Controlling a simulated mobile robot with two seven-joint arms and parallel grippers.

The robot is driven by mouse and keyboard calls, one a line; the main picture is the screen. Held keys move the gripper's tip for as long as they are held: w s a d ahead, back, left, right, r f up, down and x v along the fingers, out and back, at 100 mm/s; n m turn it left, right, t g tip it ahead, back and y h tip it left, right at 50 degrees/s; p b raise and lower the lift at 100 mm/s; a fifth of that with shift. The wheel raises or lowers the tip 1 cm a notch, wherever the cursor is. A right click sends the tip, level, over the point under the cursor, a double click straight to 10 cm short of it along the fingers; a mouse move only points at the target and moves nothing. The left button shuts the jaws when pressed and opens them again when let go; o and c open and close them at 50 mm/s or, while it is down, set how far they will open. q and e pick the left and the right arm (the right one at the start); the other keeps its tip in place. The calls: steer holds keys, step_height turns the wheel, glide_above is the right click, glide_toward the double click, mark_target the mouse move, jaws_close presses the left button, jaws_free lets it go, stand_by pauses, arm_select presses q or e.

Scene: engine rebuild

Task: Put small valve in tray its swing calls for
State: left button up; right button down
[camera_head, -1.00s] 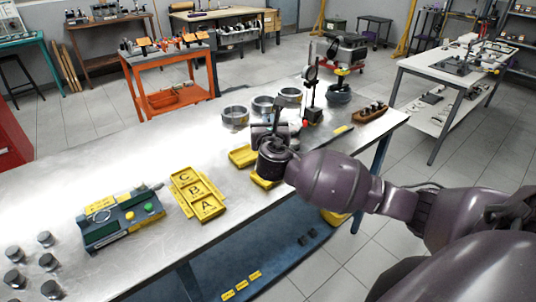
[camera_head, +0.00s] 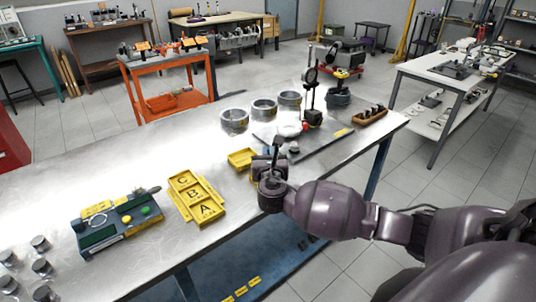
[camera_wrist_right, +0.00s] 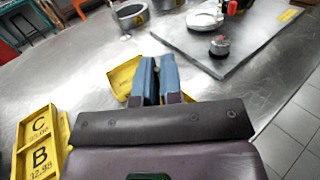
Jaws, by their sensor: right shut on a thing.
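My right gripper (camera_head: 277,148) is over the front part of the metal bench; its blue fingertips show in the wrist view (camera_wrist_right: 157,75). The fingers are closed to a narrow gap, shut on a thin dark thing, taken as the small valve, which is mostly hidden. The yellow trays marked C (camera_head: 184,180), B (camera_head: 193,192) and A (camera_head: 206,211) lie in a row left of the gripper. The C tray (camera_wrist_right: 38,125) and B tray (camera_wrist_right: 40,158) show at the left of the wrist view. My left gripper is not in view.
A yellow tray (camera_head: 241,158) lies just behind the gripper. A dark plate (camera_head: 330,143) bears a dial gauge stand (camera_head: 312,92). Several metal rings (camera_head: 234,120) stand behind. A green fixture (camera_head: 117,222) and several metal cylinders (camera_head: 40,243) are at left. Bare bench lies between.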

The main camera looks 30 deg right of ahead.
steer(key=shift+f, duration=0.1)
steer(key=c, duration=1.3)
jaws_free()
